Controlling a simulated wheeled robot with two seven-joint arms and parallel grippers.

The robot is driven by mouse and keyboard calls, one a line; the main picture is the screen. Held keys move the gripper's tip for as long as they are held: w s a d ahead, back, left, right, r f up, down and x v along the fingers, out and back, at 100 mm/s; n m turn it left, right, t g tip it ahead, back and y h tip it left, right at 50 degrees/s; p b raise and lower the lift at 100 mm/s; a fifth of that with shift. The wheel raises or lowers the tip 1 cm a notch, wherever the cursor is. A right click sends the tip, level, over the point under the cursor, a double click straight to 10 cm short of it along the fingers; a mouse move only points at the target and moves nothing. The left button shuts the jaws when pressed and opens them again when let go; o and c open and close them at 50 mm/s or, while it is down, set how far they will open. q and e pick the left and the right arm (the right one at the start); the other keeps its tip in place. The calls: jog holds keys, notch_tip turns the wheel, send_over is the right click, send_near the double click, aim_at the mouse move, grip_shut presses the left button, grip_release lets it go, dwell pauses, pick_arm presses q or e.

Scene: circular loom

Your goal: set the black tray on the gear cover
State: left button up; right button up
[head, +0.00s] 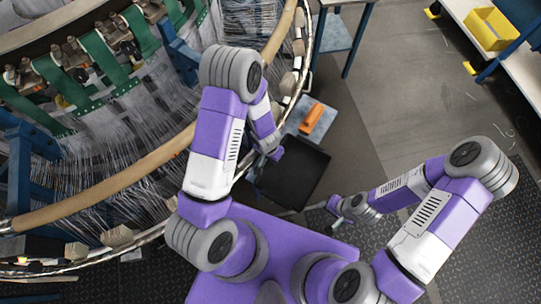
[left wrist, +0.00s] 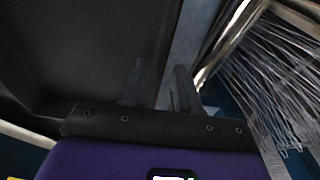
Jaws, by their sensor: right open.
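The black tray (head: 293,174) is in the middle of the head view, just right of the loom's rim. My left gripper (head: 275,154) is at the tray's upper left edge, partly hidden by my arm. In the left wrist view the two fingers (left wrist: 162,88) stand close together on either side of the wall of the black tray (left wrist: 75,50), shut on it. A grey-blue surface (head: 291,127), perhaps the gear cover, shows beyond the tray, partly hidden. My right gripper (head: 335,213) is open and empty, right of and below the tray.
The circular loom (head: 150,160) with its white threads fills the left side. An orange object (head: 312,119) lies on the grey-blue surface. A yellow bin (head: 492,28) sits on a bench at top right. Floor at right is mostly clear.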

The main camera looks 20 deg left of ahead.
pick_arm(q)
notch_tip(320, 180, up, 12)
jog(key=s+p, duration=0.2)
jog(key=p, duration=0.5)
jog(key=s+d+f+n+h, duration=0.1)
jog(key=s+d+f, duration=0.1)
jog(key=s, duration=0.1)
jog(key=s+d+f+n+h, duration=0.1)
jog(key=s+d+f+n, duration=0.1)
jog(key=s, duration=0.1)
jog(key=s+d+f+n+h, duration=0.1)
jog(key=s+f, duration=0.1)
jog(key=s, duration=0.1)
jog(key=shift+s+d+f+n+g+h, duration=0.15)
jog(key=shift+d+f+n+g+h, duration=0.2)
jog(key=shift+d+n+g+h, duration=0.05)
jog(key=shift+s, duration=0.15)
